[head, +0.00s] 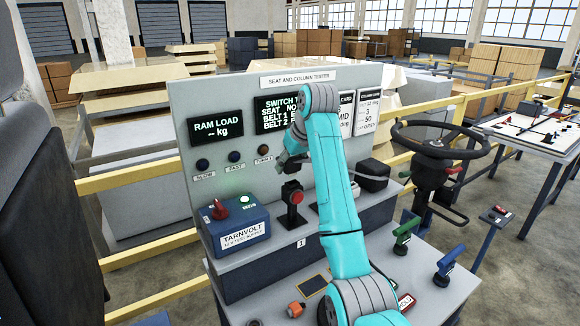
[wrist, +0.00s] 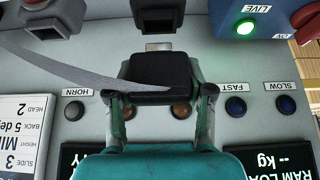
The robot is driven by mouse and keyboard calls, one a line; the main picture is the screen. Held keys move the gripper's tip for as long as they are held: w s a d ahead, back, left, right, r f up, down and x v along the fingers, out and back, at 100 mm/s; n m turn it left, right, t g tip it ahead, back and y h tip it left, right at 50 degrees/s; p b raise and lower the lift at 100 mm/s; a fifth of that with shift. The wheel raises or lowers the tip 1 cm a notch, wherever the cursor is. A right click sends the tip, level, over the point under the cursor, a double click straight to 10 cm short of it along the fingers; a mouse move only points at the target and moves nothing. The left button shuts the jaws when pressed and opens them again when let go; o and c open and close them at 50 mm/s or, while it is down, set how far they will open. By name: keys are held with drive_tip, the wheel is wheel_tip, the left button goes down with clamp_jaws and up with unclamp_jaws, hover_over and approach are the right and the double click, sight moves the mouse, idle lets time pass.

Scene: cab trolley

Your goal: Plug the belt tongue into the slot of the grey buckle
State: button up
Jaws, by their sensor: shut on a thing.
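My gripper (wrist: 160,92) is shut on the black body of the belt tongue (wrist: 165,72), one finger on each side. The tongue's pale metal plate (wrist: 158,46) points at a black buckle (wrist: 158,12); I cannot tell whether they touch. Grey webbing (wrist: 60,62) runs off to the left in the wrist view. The grey buckle (wrist: 45,22), with a red top, stands left of the black one in the wrist view, partly cut off. In the head view my gripper (head: 290,164) is above the black buckle (head: 293,206) with its red button; my arm hides most of the grey buckle.
A blue supply box (head: 238,222) with a green lamp and red switch stands left. A black box (head: 373,175) is to the right. The upright tester panel (head: 225,95) with screens and buttons is close behind my gripper. A steering wheel (head: 440,140) stands farther right.

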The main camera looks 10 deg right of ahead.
drive_tip(key=shift+r, duration=0.55)
drive_tip(key=shift+r, duration=0.35)
drive_tip(key=shift+r, duration=0.55)
clamp_jaws()
